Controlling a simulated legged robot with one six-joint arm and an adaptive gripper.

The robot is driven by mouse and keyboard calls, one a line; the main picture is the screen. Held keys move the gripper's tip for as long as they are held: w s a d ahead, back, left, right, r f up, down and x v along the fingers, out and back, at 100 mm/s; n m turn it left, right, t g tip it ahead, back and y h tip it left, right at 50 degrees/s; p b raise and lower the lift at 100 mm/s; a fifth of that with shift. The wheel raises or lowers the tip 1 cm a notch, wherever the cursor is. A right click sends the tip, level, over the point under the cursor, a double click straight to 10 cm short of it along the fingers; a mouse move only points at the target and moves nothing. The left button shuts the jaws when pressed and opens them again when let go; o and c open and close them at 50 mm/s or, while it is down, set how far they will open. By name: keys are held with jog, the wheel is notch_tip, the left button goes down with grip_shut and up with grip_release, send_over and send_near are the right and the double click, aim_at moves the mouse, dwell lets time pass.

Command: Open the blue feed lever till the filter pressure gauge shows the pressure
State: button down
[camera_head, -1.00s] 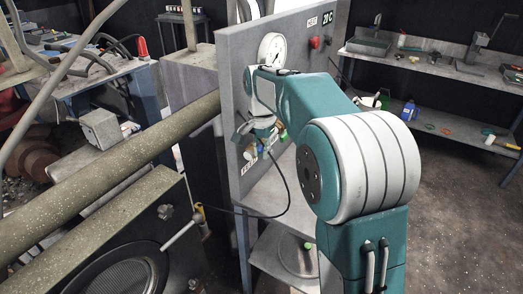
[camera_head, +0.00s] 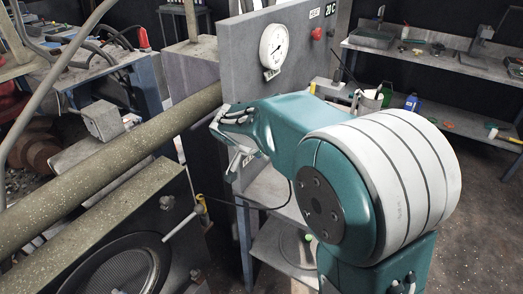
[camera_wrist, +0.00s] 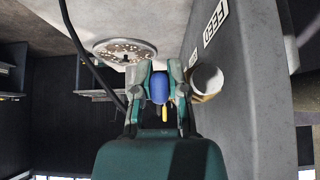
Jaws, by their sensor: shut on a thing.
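The blue feed lever (camera_wrist: 158,88) shows in the wrist view between the two fingers of my gripper (camera_wrist: 162,82). The fingers are closed on it from both sides. A FEED label (camera_wrist: 216,24) is on the grey panel beside it. In the head view my gripper (camera_head: 238,160) is low in front of the panel, and my wrist hides the lever there. The filter pressure gauge (camera_head: 273,46), a white round dial, is on the panel above my wrist. Its dark needle is too small to read surely.
The grey panel (camera_wrist: 258,90) stands close along the right in the wrist view. A pale round pipe end (camera_wrist: 207,78) is next to my gripper. A dark cable (camera_wrist: 82,45) hangs at the left. A red button (camera_head: 317,33) is on the panel, and a bench (camera_head: 440,66) stands behind.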

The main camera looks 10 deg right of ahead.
jog(key=shift+a+f+t+h, duration=0.1)
jog(key=shift+f+t+h, duration=0.4)
jog(key=shift+f, duration=0.15)
jog(key=shift+s+f, duration=0.1)
jog(key=c, duration=0.6)
grip_release()
jog(key=shift+c, duration=0.2)
jog(key=shift+a, duration=0.1)
jog(key=shift+r, duration=0.25)
jog(key=shift+r, duration=0.1)
